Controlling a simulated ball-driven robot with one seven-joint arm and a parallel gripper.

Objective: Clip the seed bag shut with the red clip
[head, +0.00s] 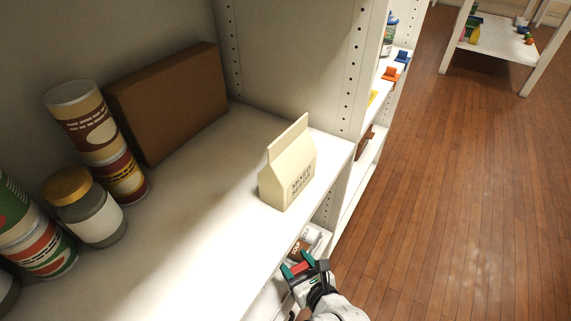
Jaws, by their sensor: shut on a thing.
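The seed bag (288,172), cream and printed with dark letters, stands upright near the right front corner of the white shelf. Its top is a tall flat fold with no clip on it. My gripper (297,262), with teal fingers, is below and in front of the shelf edge, lower than the bag and apart from it. It is shut on a small red piece, which looks like the red clip (301,268). The fingers hide part of the clip.
A brown box (168,103), several cans and a jar (90,208) stand on the shelf's left side. The shelf in front of the bag is bare. An upright panel (290,70) rises behind the bag. A lower bin (318,238) sits near my gripper. Orange (391,74) and blue (403,56) items stand farther right.

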